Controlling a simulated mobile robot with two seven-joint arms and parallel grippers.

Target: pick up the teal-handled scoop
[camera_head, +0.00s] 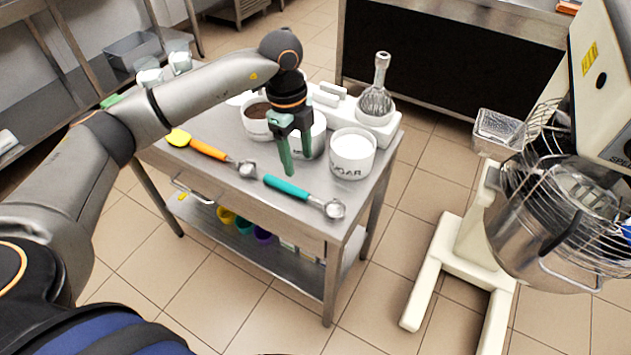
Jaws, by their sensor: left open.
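The teal-handled scoop (287,187) lies on the metal table (222,185) near its front edge, with its metal bowl (334,209) towards the right. My left gripper (297,163) points down over the table, just behind the scoop's handle. Its green fingers are apart with nothing seen between them. In the picture the nearer fingertip comes close to the handle; I cannot tell if they touch. My right gripper is not in view.
A whisk (377,95) stands at the back. A large mixer (560,210) stands on the right.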

